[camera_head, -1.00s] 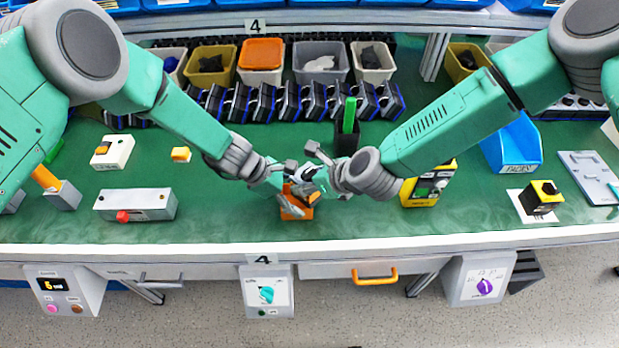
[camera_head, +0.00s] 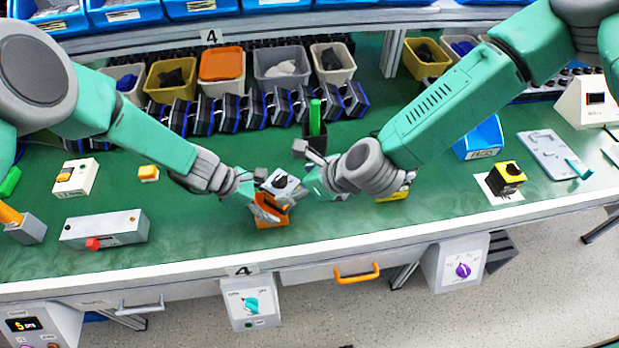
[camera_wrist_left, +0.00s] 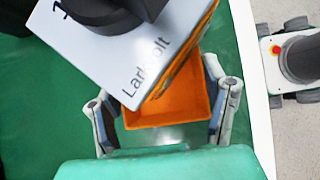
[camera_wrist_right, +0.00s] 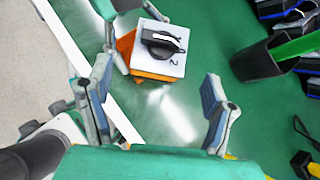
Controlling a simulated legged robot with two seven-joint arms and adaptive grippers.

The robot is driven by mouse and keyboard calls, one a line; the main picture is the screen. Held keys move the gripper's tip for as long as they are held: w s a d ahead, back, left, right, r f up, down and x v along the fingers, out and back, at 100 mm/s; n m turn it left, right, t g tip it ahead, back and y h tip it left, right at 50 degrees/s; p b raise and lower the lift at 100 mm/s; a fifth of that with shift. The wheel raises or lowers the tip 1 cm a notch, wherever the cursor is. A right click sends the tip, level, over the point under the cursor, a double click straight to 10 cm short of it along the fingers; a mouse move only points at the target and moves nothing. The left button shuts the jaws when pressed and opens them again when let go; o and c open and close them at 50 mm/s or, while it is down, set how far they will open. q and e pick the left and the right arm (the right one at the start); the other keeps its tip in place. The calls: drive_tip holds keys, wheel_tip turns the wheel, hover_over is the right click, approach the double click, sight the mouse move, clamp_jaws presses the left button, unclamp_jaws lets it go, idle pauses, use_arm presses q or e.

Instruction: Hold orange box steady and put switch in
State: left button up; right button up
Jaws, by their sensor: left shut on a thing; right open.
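The orange box (camera_head: 271,213) stands near the front edge of the bench. My left gripper (camera_head: 264,207) is shut on it, with one finger on each side in the left wrist view (camera_wrist_left: 165,112). The switch (camera_head: 281,184) has a pale square plate and a black knob. It sits at the top of the box, and in the left wrist view its plate (camera_wrist_left: 135,60) is tilted, with part of the box's inside uncovered.
A black holder with a green item (camera_head: 315,118) stands behind my right gripper. A yellow-black switch box (camera_head: 507,178) is at right, and a grey box with a red button (camera_head: 104,230) at left. Bins (camera_head: 221,64) line the back. The bench's front edge is close.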

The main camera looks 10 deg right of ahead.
drive_tip(key=v, duration=0.5)
drive_tip(key=shift+d, duration=0.1)
drive_tip(key=shift+s, duration=0.15)
drive_tip(key=s+d+f+n+g+h, duration=0.1)
drive_tip(key=s+d+f+n+g, duration=0.15)
drive_tip(key=s+f+n, duration=0.55)
drive_tip(key=s+d+f+n+g+h, duration=0.1)
drive_tip(key=s+d+f+n+h, duration=0.1)
drive_tip(key=s+d+n, duration=0.6)
drive_tip(key=s+d+f+n+g+h, duration=0.2)
drive_tip(key=s+d+f+n+h, duration=0.1)
drive_tip(key=s+d+n, duration=0.5)
drive_tip(key=d+f+n, duration=0.1)
drive_tip(key=n, duration=0.2)
drive_tip(key=shift+s+d+n, duration=0.3)
drive_tip(key=shift+s+d, duration=0.05)
drive_tip(key=shift+d, duration=0.05)
drive_tip(key=shift+o, duration=0.5)
drive_tip(key=shift+w, duration=0.1)
